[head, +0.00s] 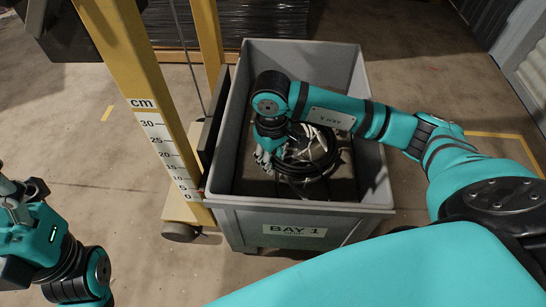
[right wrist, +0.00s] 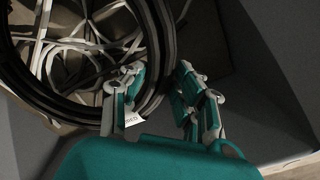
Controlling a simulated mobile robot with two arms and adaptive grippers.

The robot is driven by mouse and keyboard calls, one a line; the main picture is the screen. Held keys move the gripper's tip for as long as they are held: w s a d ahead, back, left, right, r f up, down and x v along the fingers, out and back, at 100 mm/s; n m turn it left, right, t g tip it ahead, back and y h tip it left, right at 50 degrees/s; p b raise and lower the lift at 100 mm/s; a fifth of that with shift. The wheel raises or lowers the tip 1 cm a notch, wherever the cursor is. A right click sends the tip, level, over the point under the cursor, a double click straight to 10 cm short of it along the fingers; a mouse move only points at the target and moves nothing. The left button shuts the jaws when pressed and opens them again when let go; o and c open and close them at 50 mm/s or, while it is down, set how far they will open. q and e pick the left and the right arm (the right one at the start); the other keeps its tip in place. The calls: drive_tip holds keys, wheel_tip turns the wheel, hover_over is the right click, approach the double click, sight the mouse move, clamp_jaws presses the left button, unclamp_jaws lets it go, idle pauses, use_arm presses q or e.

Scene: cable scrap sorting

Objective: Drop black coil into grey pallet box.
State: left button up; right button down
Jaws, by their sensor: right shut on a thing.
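The black coil (head: 318,185) is a ring of several dark cable loops, seen within the opening of the grey pallet box (head: 240,222). My right gripper (head: 265,162) reaches down into the box at the coil's left side. In the right wrist view the black coil (right wrist: 95,112) fills the upper left, and my right gripper (right wrist: 160,78) is shut on its rim. A small white tag shows by the fingers. How far the coil is above the box floor is hard to tell. My left gripper (head: 14,200) is at the left edge, partly cut off.
Pale cable strips (right wrist: 75,45) show through the coil. The box carries a BAY 1 label (head: 294,231). A yellow post with a cm scale (head: 165,152) stands close against the box's left side. Dark wrapped goods (head: 262,20) lie behind. Floor to the right is mostly clear.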

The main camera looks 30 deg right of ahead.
drive_tip(key=c, duration=1)
unclamp_jaws()
